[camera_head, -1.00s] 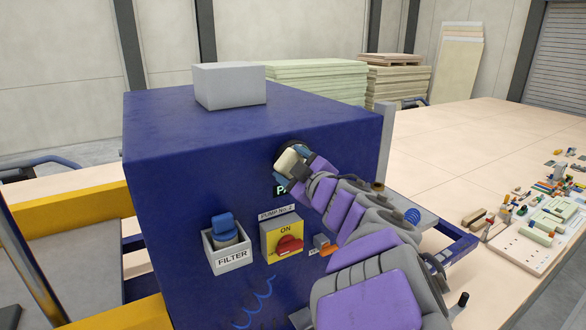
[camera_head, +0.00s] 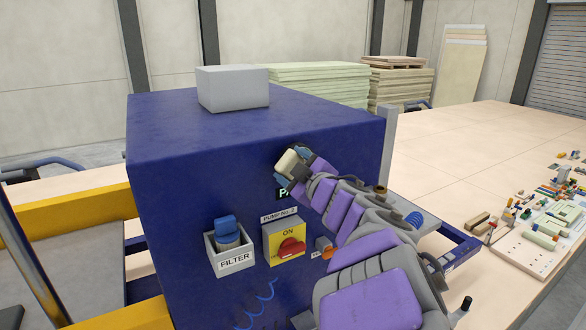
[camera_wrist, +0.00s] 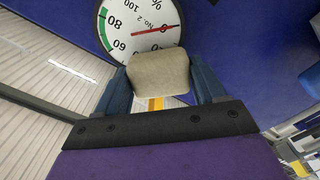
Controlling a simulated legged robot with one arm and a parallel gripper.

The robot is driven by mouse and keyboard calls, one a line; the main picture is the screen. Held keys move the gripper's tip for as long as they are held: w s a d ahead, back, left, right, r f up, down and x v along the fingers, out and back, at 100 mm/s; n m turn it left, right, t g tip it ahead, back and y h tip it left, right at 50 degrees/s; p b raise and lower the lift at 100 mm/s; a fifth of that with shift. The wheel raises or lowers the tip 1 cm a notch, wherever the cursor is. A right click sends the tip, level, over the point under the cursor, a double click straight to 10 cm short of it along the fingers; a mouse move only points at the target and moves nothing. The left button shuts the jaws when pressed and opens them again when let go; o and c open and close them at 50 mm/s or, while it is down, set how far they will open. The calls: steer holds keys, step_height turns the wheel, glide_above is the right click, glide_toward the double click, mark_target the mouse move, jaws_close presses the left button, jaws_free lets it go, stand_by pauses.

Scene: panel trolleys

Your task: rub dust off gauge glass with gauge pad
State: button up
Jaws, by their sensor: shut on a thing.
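My gripper (camera_wrist: 160,85) is shut on the gauge pad (camera_wrist: 158,73), a pale cream block between its two blue fingers. I cannot tell whether the pad touches the glass, and no dust shows clearly. In the head view my gripper (camera_head: 292,162) and the pad (camera_head: 291,160) are at the upper front of the blue cabinet (camera_head: 170,170), where they hide most of the gauge.
Below on the cabinet front are a FILTER box (camera_head: 230,252) with a blue item in it and a yellow ON switch box (camera_head: 284,242) with a red knob. A grey block (camera_head: 233,90) lies on top. A bench (camera_head: 480,150) with many small parts stands at right.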

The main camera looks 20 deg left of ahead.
steer(key=shift+w+a, duration=0.25)
steer(key=shift+a, duration=0.05)
steer(key=w+d, duration=0.2)
steer(key=w, duration=0.1)
steer(key=shift+d, duration=0.3)
stand_by(0.4)
steer(key=shift+s+a+b, duration=0.4)
steer(key=shift+s+a, duration=0.9)
steer(key=shift+s, duration=0.15)
steer(key=shift+s+d, duration=0.1)
steer(key=shift+d, duration=0.05)
